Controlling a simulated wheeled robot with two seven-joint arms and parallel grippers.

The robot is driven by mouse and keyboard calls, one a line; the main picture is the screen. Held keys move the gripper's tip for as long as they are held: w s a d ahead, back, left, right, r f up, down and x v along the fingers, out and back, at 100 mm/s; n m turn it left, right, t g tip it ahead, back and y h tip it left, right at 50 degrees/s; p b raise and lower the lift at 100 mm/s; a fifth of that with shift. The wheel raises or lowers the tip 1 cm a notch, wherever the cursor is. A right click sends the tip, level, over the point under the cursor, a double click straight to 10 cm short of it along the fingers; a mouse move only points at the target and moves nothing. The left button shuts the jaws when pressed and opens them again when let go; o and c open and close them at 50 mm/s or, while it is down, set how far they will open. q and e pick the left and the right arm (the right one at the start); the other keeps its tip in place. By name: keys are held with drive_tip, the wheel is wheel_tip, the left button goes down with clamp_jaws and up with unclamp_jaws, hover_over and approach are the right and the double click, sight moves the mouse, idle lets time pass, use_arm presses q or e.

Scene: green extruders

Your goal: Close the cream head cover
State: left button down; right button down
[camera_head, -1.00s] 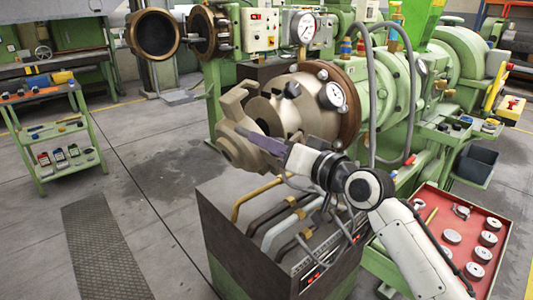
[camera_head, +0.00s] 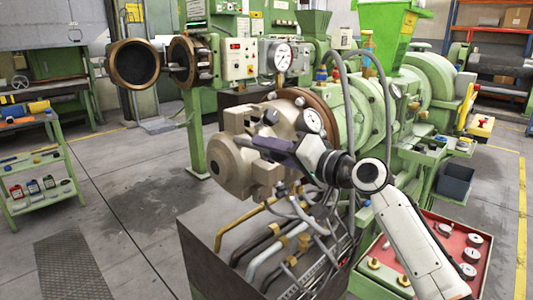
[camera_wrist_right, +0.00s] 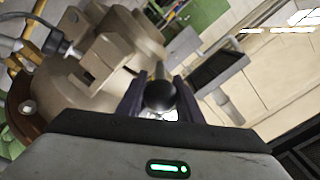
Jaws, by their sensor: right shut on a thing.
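The cream head cover (camera_head: 232,160) is the blocky, lobed piece at the front of the near extruder. It sits up against the cream head (camera_head: 285,118), and I see no clear gap between them from here. My right gripper (camera_head: 260,144) reaches across the front of the head to the cover. In the right wrist view, my right gripper (camera_wrist_right: 160,98) is shut on a dark round knob (camera_wrist_right: 160,94), with a finger on each side. The cream parts (camera_wrist_right: 105,60) fill the left of that view. My left gripper is not in view.
Below are a dark box (camera_head: 205,245) and bent pipes (camera_head: 270,262). A red tray (camera_head: 455,235) is at the right. A second extruder's round cover (camera_head: 133,64) hangs open behind.

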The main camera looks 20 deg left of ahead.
drive_tip(key=shift+w+r, duration=0.1)
drive_tip(key=shift+r, duration=0.05)
idle(0.3)
drive_tip(key=c, duration=1.3)
unclamp_jaws()
drive_tip(key=shift+w, duration=0.1)
drive_tip(key=shift+c, duration=0.2)
drive_tip(key=shift+d, duration=0.15)
drive_tip(key=b+v, duration=0.1)
drive_tip(key=v, duration=0.9)
